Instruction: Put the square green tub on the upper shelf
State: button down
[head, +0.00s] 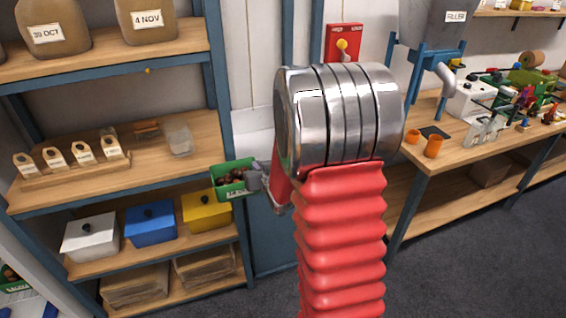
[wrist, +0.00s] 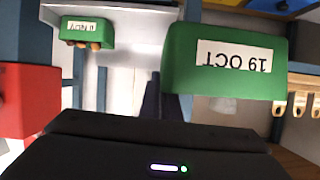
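The green tub (head: 232,190) hangs in front of the right post of the shelf unit, with brown chestnuts inside. My gripper (head: 256,178) is at its right end and appears shut on its wall. In the wrist view, which is upside down, a large green tub (wrist: 222,85) labelled 19 OCT is close beside my dark fingers (wrist: 165,98); its contents are hidden. The top shelf (head: 110,55) bears jars labelled 30 OCT and 4 NOV. The middle shelf (head: 75,192) holds a row of tags and a clear container, with bare wood at its right.
In the wrist view another green tub (wrist: 88,27), labelled 11 NOV, stands on a white surface with chestnuts. White, blue (head: 150,223) and yellow boxes fill the lower shelf. The blue post (head: 218,75) is close to the held tub. A workbench (head: 440,150) stands at right.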

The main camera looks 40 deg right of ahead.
jog(key=w+a+r+n+y, duration=0.1)
jog(key=a+r+n+y, duration=0.1)
jog(key=a, duration=2.1)
jog(key=shift+w+a+n+t+y, duration=0.35)
jog(key=shift+n+y, duration=0.25)
jog(key=shift+y, duration=0.3)
jog(key=shift+s, duration=0.1)
